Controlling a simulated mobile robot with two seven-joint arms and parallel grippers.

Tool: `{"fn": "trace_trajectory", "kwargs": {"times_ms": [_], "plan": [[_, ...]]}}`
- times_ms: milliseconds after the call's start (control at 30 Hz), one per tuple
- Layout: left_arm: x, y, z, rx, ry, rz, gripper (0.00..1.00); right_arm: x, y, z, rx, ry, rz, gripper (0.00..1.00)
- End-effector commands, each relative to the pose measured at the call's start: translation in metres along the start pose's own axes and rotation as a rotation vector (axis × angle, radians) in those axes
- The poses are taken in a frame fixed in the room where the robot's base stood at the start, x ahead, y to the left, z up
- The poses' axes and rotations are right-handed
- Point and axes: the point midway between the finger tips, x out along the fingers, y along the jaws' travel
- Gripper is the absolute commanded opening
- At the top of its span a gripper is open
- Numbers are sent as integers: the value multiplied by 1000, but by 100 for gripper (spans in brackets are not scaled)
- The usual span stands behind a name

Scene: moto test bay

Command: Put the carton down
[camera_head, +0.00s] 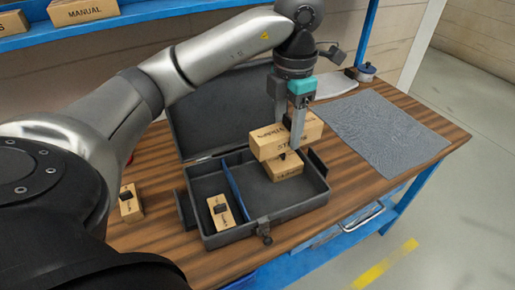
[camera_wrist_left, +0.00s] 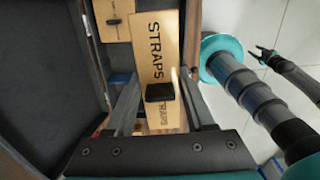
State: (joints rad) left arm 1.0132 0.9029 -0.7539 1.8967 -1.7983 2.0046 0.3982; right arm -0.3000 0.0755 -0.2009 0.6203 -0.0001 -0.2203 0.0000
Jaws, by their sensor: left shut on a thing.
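My left gripper (camera_head: 293,146) is shut on a long cardboard carton (camera_head: 270,148) marked STRAPS. The carton also shows between the fingers in the left wrist view (camera_wrist_left: 155,45). It is over the right compartment of an open dark case (camera_head: 245,234). A smaller carton (camera_head: 285,172) is below it in that compartment; whether the two touch I cannot tell. Another small carton (camera_head: 218,220) lies in the left compartment, past a blue divider (camera_head: 235,190).
The case stands on a striped wooden table (camera_head: 430,128), lid raised at the back. A small carton (camera_head: 128,206) lies left of the case. A grey mat (camera_head: 385,130) lies to the right. A blue shelf (camera_head: 130,18) with cartons is behind.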

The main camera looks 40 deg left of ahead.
Motion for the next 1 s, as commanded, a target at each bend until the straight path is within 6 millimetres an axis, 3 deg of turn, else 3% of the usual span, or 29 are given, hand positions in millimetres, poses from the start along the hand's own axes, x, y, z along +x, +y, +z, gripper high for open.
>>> {"fn": "trace_trajectory", "kwargs": {"times_ms": [167,533,1000], "plan": [[33,0,-2,-17,7,-2,0,8,0,0,-1,1,0,50],[130,0,-1,-14,5,-3,0,26,4,1,0,3,6,50],[182,0,-1,-13,3,-1,0,36,22,-11,3,26,29,50]]}}
